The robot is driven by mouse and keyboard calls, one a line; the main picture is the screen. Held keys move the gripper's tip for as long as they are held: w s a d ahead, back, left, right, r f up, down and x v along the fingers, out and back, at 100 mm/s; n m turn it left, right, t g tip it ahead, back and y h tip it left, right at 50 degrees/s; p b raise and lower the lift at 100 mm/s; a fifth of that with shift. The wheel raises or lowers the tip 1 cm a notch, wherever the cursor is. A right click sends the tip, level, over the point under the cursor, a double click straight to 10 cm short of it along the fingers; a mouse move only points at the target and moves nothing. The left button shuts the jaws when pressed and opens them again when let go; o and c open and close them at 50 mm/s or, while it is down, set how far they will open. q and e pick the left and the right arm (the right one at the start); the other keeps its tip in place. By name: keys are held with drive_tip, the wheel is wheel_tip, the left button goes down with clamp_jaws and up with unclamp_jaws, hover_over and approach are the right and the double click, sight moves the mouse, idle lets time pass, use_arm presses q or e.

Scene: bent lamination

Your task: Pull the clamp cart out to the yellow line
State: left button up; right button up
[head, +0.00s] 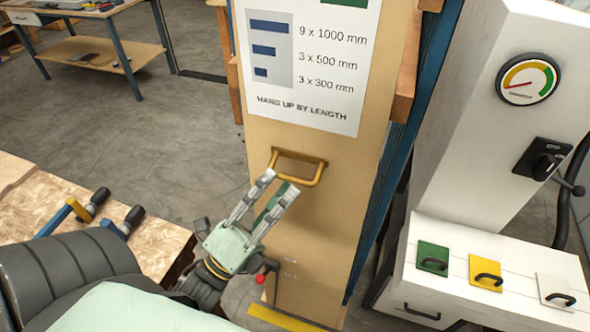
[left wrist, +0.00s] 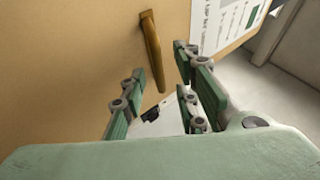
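The clamp cart (head: 325,225) is a tall, narrow tan panel with a label sheet on its front. Its yellow bar handle (head: 321,172) sticks out below the sheet; it also shows in the left wrist view (left wrist: 152,52). My left gripper (head: 281,182) is open, its fingers pointing up at the handle's lower left. In the left wrist view the handle appears in the gap between the fingertips; I cannot tell whether they touch it. A yellow strip (head: 285,318) shows at the panel's foot, partly cut off by the frame. My right gripper is not in view.
A wooden bench (head: 160,245) with blue-and-orange clamps (head: 75,211) stands at left. A white machine (head: 470,120) with a gauge and a drawer unit (head: 455,285) stand close at right. Grey floor (head: 150,130) is open at the back left, before a far table (head: 95,45).

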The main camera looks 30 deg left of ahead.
sight(290, 177)
use_arm(q)
drive_tip(key=p+x, duration=0.1)
drive_tip(key=x, duration=0.2)
drive_tip(key=shift+w+r, duration=0.1)
drive_tip(key=shift+w, duration=0.25)
drive_tip(key=shift+d, duration=0.1)
clamp_jaws()
